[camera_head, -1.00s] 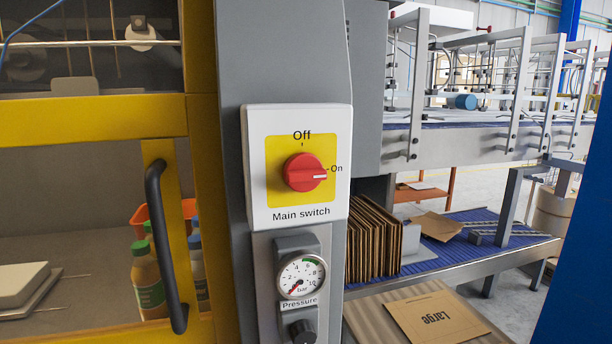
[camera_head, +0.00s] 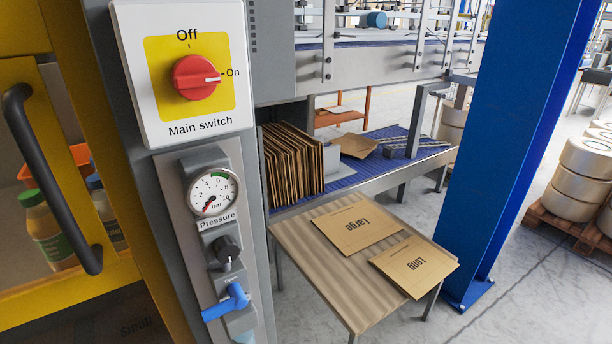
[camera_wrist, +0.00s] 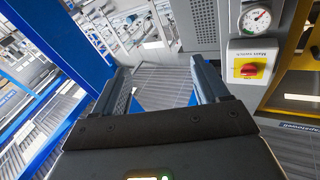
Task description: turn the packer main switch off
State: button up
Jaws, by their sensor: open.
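The main switch is a red round knob (camera_head: 196,77) on a yellow square inside a white plate (camera_head: 134,50). In the head view its white mark points right to "On", with "Off" above. In the wrist view the red knob (camera_wrist: 249,70) shows at the upper right, the picture turned about. My gripper (camera_wrist: 160,80) is open and empty, its two fingers apart. It points at the space beside the panel, and the switch lies to its right, apart from it. My gripper does not show in the head view.
Below the switch are a pressure gauge (camera_head: 213,194), a dark knob (camera_head: 227,250) and a blue valve handle (camera_head: 226,302). A yellow frame with a black handle (camera_head: 50,180) stands at left. A small table (camera_head: 310,252) and a blue post (camera_head: 515,140) stand at right.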

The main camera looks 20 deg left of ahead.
jog(key=w+a+r+n+y, duration=0.4)
jog(key=w+a+r+y, duration=0.1)
jog(key=a+r, duration=0.55)
jog(key=n+g+y, duration=0.3)
jog(key=n+y, duration=0.1)
jog(key=y, duration=0.1)
send_near(201, 87)
jog(key=p+x, duration=0.1)
jog(key=x, duration=0.7)
jog(key=shift+a+r, duration=0.1)
jog(key=c, duration=1.1)
